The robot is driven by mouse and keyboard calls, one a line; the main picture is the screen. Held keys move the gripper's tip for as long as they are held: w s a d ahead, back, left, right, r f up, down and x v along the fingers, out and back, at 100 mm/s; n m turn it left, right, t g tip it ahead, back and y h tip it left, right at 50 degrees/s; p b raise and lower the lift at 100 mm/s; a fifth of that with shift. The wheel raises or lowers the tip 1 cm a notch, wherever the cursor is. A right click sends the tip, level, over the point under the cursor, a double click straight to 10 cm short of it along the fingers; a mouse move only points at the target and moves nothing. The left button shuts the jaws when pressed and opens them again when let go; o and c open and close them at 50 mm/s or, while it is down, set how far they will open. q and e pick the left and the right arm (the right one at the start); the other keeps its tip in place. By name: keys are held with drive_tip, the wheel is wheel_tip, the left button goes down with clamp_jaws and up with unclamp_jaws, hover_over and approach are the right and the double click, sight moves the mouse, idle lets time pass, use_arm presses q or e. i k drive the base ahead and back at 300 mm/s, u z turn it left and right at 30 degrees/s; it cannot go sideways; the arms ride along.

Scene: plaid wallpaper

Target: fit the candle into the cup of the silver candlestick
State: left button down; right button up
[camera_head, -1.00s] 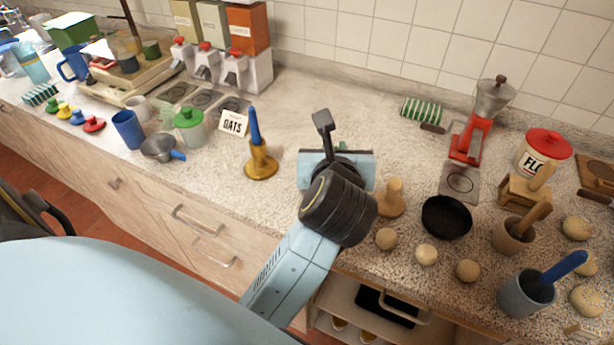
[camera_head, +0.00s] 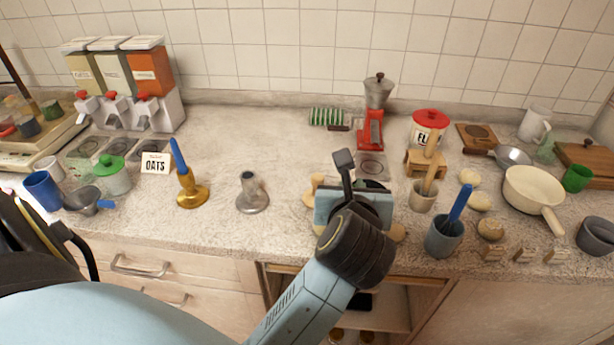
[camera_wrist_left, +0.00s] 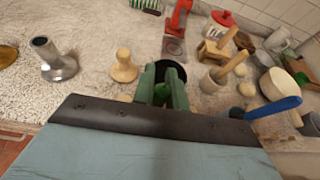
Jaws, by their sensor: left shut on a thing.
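The silver candlestick (camera_head: 251,193) stands upright on the counter, left of my left gripper in the head view, its cup empty. It also shows at the left of the left wrist view (camera_wrist_left: 54,62). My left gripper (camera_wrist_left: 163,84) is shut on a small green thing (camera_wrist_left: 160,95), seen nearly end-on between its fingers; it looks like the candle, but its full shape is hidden. In the head view the gripper's wrist and palm (camera_head: 352,208) hide its fingers and what they hold. My right gripper is not in view.
A gold candlestick (camera_head: 193,193) with a blue candle (camera_head: 178,156) stands left of the silver one. A wooden peg-shaped piece (camera_wrist_left: 123,67) stands between the silver candlestick and the gripper. A grey cup (camera_head: 443,238) with a blue stick is at right. Counter behind the silver candlestick is clear.

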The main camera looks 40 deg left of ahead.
sight(251, 185)
drive_tip(key=z, duration=2.25)
drive_tip(key=k, duration=1.2)
drive_tip(key=u, duration=1.6)
